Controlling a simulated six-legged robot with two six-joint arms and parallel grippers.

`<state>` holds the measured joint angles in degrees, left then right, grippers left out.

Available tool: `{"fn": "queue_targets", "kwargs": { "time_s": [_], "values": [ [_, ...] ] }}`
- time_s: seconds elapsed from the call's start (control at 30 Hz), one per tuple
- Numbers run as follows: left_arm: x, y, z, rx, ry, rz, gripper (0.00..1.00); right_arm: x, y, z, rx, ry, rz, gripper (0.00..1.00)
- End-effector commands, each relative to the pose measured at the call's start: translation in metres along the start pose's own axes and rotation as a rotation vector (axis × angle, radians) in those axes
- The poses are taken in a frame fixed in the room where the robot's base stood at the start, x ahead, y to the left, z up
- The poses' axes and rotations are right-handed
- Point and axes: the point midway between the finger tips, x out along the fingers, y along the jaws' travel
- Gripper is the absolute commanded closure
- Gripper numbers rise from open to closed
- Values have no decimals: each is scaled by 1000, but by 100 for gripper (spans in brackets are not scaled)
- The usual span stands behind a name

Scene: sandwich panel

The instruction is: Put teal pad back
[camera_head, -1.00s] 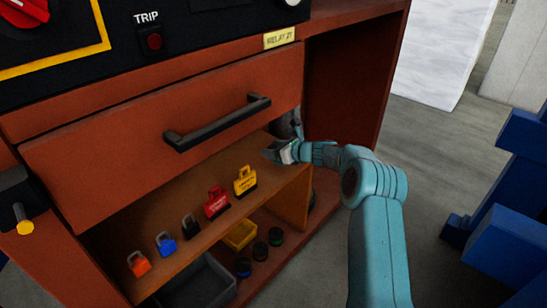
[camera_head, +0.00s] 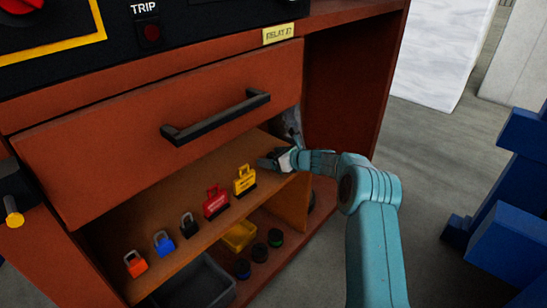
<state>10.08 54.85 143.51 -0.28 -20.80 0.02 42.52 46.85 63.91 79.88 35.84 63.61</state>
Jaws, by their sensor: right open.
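I cannot make out a teal padlock anywhere in view. On the wooden shelf under the drawer stand an orange padlock (camera_head: 136,265), a blue padlock (camera_head: 164,245), a black padlock (camera_head: 189,226), a red lock (camera_head: 215,203) and a yellow lock (camera_head: 244,182), in a row. My right gripper (camera_head: 266,161) is open over the right end of this shelf, just beyond and right of the yellow lock. Its dark fingers are small in the picture, and anything right behind them is hidden.
The red-brown drawer front with its black handle (camera_head: 216,118) overhangs the shelf. Below are a grey bin (camera_head: 200,288), a yellow bin (camera_head: 239,235) and several dark round pieces (camera_head: 260,252). A blue structure (camera_head: 510,230) stands at the right. Floor between is clear.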

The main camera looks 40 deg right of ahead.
Motion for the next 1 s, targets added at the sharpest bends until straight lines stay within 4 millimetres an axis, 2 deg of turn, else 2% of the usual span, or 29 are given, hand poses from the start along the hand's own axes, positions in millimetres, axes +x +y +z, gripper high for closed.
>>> {"fn": "queue_targets", "kwargs": {
  "time_s": [0.17,0.4,0.6,0.8,1.0],
  "values": [
    [-3,1,0,0,0,0,57,-14,-1,3,0,0,-1,17],
    [-8,3,0,0,0,0,57,-70,-1,4,0,1,-4,17],
    [-13,5,0,0,0,0,57,-106,-1,3,1,0,-2,17],
    [-14,5,0,0,0,0,57,-121,0,2,0,0,0,17],
    [-14,5,0,0,0,0,57,-121,0,2,0,-1,0,17]
  ]
}}
